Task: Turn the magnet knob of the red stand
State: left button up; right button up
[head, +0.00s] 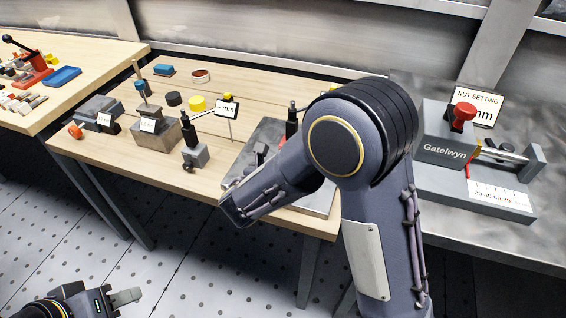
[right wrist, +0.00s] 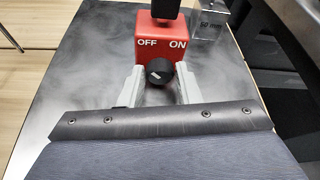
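In the right wrist view the red stand (right wrist: 150,45) stands upright on a smooth grey surface, its front marked OFF and ON. Its round black magnet knob (right wrist: 159,72) carries a white pointer line that slants towards the upper right. My right gripper (right wrist: 160,78) is open, with one pale finger on each side of the knob. Gaps show beside the knob; whether a finger touches it I cannot tell. In the head view I cannot make out the red stand, and my right arm blocks much of the middle. My left gripper (head: 126,297) is low at the left, over the floor, away from the tables.
A wooden table (head: 115,165) holds blocks, small tools and a mm sign (head: 227,108). A grey Gatelwyn fixture (head: 447,149) with a red knob stands on the metal bench at right. Behind the red stand is a clear block (right wrist: 209,22) marked 50 mm.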

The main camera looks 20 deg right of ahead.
jog(key=o, duration=0.4)
jog(key=shift+c, duration=0.2)
jog(key=v, duration=0.7)
jog(key=shift+s+a+r, duration=0.15)
jog(key=shift+s+a, duration=0.05)
jog(key=shift+s, duration=0.15)
